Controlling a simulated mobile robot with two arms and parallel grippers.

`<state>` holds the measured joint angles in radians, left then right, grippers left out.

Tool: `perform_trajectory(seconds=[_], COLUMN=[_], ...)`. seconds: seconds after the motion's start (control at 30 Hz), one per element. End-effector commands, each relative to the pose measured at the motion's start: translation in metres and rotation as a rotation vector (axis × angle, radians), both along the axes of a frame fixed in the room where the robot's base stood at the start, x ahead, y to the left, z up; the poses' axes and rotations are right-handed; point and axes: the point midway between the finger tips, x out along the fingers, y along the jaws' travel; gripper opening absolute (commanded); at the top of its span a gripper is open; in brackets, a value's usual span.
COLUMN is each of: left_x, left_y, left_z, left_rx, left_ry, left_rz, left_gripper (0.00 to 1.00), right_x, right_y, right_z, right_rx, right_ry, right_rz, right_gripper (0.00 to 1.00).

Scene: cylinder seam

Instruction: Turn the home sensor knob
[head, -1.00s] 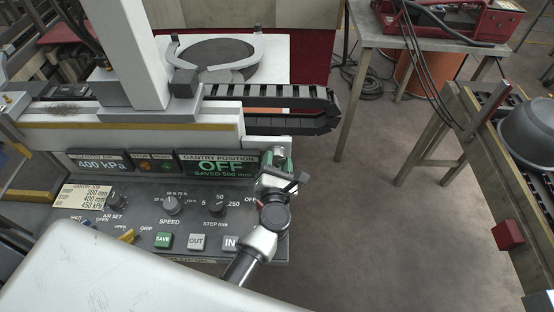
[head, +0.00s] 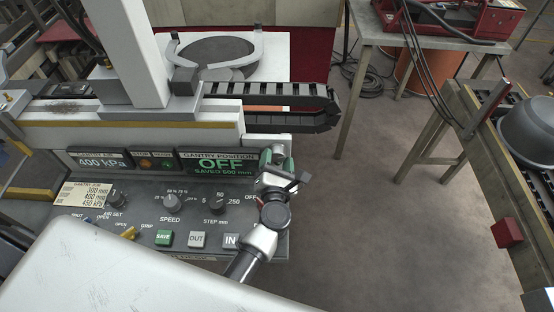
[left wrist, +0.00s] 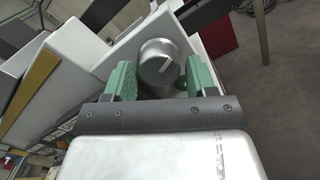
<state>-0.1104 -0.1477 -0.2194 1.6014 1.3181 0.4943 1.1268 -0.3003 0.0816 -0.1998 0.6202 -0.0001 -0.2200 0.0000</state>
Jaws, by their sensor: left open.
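A grey round knob (left wrist: 158,62) with a pale pointer line shows in the left wrist view. No label is readable on it. My left gripper (left wrist: 157,77) is open, with its green fingers on either side of the knob; contact cannot be made out. In the head view my left gripper (head: 278,165) is at the right end of the control panel (head: 75,238), beside the position display (head: 216,163), which reads OFF. The knob is hidden there behind the gripper. My right gripper is not in view.
The panel carries an air set knob (head: 116,198), a speed knob (head: 172,202), a step knob (head: 217,207) and a green save button (head: 164,238). The air display (head: 99,161) reads 400 kPa. A black cable chain (head: 270,91) runs above the gripper. Open floor (head: 385,235) lies right.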

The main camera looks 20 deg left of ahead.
Motion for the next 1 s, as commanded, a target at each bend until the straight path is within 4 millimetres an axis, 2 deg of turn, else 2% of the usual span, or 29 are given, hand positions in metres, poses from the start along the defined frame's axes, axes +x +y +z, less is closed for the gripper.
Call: perform_trajectory(seconds=[0.13,0.4,0.53,0.7,1.0], left_x=[-0.018,-0.071,-0.09,-0.101,-0.102], left_y=[-0.005,-0.02,-0.026,-0.029,-0.03], left_z=[-0.001,-0.002,-0.002,-0.001,0.0], left_rx=[-0.002,-0.001,-0.001,0.0,0.0], left_ry=[0.003,0.003,0.003,0.001,0.0], left_rz=[-0.002,-0.001,-0.002,0.001,0.0], left_gripper=[0.56,0.56,0.56,0.56,0.56], right_x=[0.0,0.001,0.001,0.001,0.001], right_y=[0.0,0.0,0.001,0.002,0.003], right_z=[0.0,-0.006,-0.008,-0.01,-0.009], right_rx=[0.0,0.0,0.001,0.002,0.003], right_ry=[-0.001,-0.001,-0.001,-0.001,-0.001], right_rz=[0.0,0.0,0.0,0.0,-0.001], right_gripper=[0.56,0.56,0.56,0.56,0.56])
